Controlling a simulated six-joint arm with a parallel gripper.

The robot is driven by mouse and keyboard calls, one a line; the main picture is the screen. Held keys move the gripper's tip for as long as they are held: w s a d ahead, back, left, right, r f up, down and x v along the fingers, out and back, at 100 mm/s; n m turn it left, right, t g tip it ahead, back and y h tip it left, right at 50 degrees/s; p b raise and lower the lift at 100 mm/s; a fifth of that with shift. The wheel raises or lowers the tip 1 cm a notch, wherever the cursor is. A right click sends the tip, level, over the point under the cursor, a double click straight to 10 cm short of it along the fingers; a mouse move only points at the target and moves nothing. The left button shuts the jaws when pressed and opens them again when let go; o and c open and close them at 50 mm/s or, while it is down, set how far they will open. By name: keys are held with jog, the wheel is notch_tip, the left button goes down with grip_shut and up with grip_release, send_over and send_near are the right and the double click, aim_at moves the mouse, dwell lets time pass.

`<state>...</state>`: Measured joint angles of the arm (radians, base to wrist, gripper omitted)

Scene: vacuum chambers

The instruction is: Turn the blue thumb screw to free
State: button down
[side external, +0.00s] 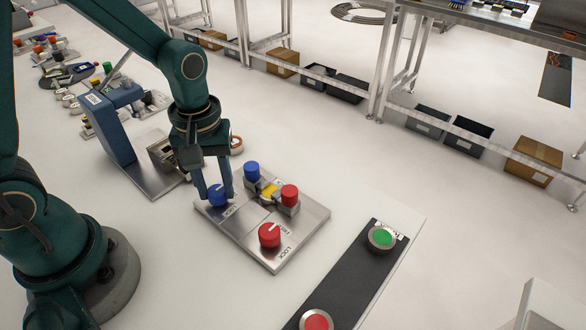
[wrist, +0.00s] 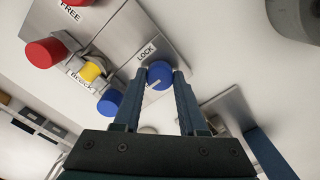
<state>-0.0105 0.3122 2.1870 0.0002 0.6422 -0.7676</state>
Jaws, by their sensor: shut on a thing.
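The blue thumb screw (side external: 216,195) sits at the left corner of a metal plate (side external: 241,236). It also shows in the wrist view (wrist: 160,75), with a pale line on its face and a LOCK label (wrist: 146,52) beside it. My gripper (side external: 214,190) points down over this corner, and its two fingers (wrist: 160,77) are shut on opposite sides of the blue screw. The fingers hide part of its sides. A FREE label (wrist: 73,12) shows at the edge of the wrist view, near the red side of the plate.
A blue stand (side external: 112,130) is left of the gripper. A black strip with green (side external: 382,236) and red (side external: 317,320) buttons is at right.

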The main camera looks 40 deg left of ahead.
aim_at(216, 190)
dwell(0.5)
jog(key=shift+c, duration=2.3)
grip_release()
jog(key=shift+r, duration=2.6)
jog(key=shift+r, duration=0.1)
jog(key=s+r+m+t, duration=0.5)
jog(key=s+r+m, duration=0.2)
jog(key=m, duration=0.2)
jog(key=shift+r+t, duration=0.2)
jog(key=shift+t, duration=0.1)
